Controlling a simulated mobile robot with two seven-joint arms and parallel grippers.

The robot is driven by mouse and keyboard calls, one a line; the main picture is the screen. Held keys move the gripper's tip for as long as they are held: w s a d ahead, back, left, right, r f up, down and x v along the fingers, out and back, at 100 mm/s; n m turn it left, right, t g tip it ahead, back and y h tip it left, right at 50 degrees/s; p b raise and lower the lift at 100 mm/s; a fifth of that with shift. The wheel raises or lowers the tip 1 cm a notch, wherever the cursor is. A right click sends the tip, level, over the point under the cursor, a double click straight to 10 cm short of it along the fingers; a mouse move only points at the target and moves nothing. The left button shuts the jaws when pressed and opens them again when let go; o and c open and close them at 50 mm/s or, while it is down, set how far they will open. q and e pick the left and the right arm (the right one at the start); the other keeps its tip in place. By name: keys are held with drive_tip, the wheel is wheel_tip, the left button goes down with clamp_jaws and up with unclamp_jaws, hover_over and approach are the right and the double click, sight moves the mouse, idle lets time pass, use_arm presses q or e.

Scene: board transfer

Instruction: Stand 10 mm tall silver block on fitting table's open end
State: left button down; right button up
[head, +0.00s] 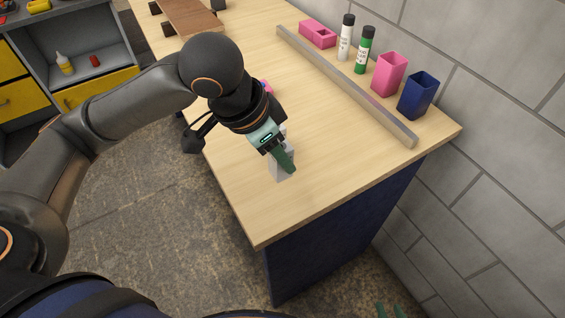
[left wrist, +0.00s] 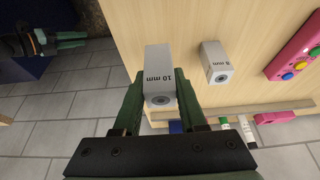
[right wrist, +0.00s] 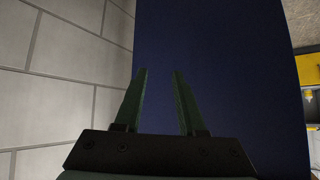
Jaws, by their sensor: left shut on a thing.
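The silver block marked 10 mm (left wrist: 158,58) is between the fingers of my left gripper (left wrist: 160,88), which is shut on it. In the head view the silver block (head: 278,173) shows below my left gripper (head: 276,158), over the near end of the wooden fitting table (head: 325,165). I cannot tell whether its base touches the tabletop. My right gripper (right wrist: 161,72) is open and empty, facing the table's dark blue side panel (right wrist: 220,60); its fingertips just show at the bottom of the head view (head: 390,311).
A second silver block (left wrist: 216,62), with a smaller mm marking, stands beside the held one. A pink piece with coloured buttons (left wrist: 298,50) is beyond it. A grey rail (head: 345,83) runs along the wall side, with bottles, a pink cup (head: 389,75) and a blue cup (head: 418,95) behind it.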

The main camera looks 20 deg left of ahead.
use_arm(q)
drive_tip(key=shift+w+f, duration=0.7)
drive_tip(key=shift+f, duration=0.1)
drive_tip(key=f, duration=0.1)
drive_tip(key=f+b, duration=0.1)
drive_tip(key=f, duration=0.1)
drive_tip(key=shift+w+a+f, duration=0.1)
drive_tip(key=shift+w+f, duration=0.1)
drive_tip(key=shift+f, duration=0.25)
drive_tip(key=shift+c, duration=2.3)
unclamp_jaws()
use_arm(e)
drive_tip(key=shift+w+a+f, duration=0.2)
drive_tip(key=shift+w+a, duration=0.1)
drive_tip(key=shift+a, duration=0.15)
